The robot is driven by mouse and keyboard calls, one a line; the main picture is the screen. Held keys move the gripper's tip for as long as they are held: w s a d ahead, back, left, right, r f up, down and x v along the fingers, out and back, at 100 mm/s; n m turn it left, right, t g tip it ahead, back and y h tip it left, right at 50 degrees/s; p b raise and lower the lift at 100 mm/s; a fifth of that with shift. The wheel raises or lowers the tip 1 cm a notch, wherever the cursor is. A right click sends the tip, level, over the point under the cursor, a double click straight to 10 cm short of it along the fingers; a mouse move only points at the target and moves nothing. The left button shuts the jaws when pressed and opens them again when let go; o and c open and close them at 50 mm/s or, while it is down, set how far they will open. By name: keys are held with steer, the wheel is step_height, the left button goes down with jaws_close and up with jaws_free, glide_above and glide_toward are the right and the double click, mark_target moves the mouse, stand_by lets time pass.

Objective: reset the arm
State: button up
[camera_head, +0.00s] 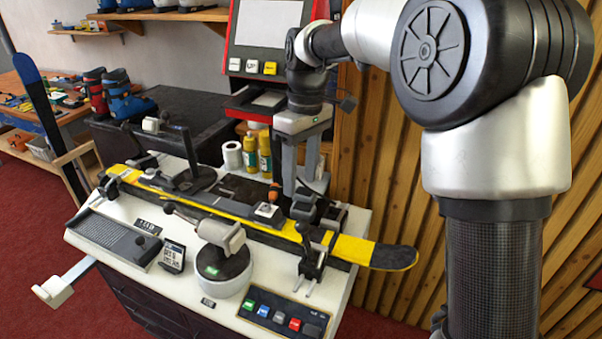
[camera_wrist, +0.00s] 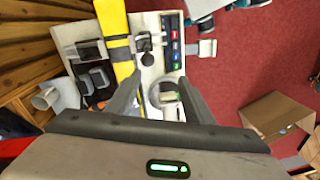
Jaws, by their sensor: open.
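My arm reaches in from the right of the head view, and my gripper (camera_head: 304,182) points down at the back right of the binding bench (camera_head: 190,255). In the wrist view my gripper (camera_wrist: 158,88) has its two fingers spread apart with nothing between them. A yellow and black ski (camera_head: 345,248) lies clamped along the bench, in front of and below my gripper. In the wrist view the ski (camera_wrist: 112,22) runs down from the top toward the left finger. The exact gap between the fingertips and the bench fittings is hard to tell.
A round grey device (camera_head: 222,262) and a coloured button panel (camera_head: 284,314) stand at the bench front. Yellow bottles (camera_head: 265,155) and a white roll (camera_head: 232,156) stand behind. A slatted wood wall (camera_head: 385,190) is close on the right. A cardboard box (camera_wrist: 282,115) is on the red floor.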

steer(key=shift+d+r, duration=0.1)
steer(key=s+d+r+m+t, duration=0.3)
steer(key=s+d+r+m, duration=0.4)
steer(key=s+d, duration=0.4)
steer(key=s+d+f+m+t, duration=0.2)
steer(key=s+d, duration=0.4)
steer(key=s, duration=0.6)
steer(key=shift+f+m+t+h, duration=0.15)
steer(key=shift+m+t+h, duration=0.15)
steer(key=shift+m+t, duration=0.55)
steer(key=c, duration=0.4)
